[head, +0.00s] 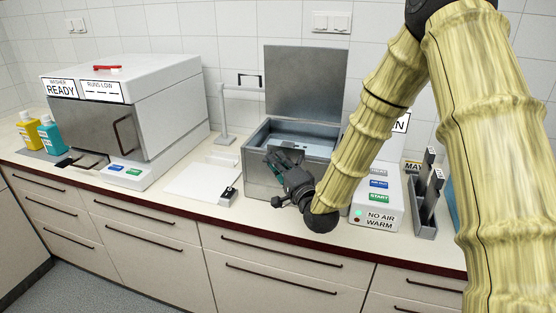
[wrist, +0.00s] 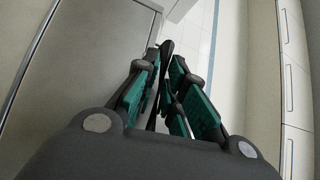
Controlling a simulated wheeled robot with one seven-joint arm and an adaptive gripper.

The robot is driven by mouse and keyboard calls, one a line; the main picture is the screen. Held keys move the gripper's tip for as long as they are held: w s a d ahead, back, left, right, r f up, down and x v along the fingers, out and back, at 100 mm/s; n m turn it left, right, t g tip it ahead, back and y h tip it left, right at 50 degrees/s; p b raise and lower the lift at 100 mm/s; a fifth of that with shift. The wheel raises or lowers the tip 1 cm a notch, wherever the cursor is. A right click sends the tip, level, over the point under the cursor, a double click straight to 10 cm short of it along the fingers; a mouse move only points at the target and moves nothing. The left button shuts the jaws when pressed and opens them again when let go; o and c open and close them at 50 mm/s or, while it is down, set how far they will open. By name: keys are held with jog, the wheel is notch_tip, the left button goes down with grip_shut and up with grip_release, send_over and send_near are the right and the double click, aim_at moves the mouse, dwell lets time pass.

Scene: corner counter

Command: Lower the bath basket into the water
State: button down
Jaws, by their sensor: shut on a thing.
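The steel bath (head: 258,178) stands open on the counter, its lid (head: 305,82) raised upright at the back. A pale bluish surface (head: 305,141) shows inside it; I cannot tell water from basket there. The bath's metal side (wrist: 75,80) fills the left of that view. I cannot make out the basket clearly; the gripper hides part of the bath.
A grey stand with a side arm (head: 223,115) rises left of the bath, near a white tray (head: 200,180). A washer (head: 130,110) stands at the left. Counter front edge is close.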

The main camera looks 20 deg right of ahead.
notch_tip(320, 180, down, 4)
jog(key=shift+r+b, duration=0.25)
jog(key=shift+b, duration=0.65)
jog(key=shift+s+f, duration=0.1)
jog(key=c, duration=1.5)
grip_release()
jog(key=v, duration=1.2)
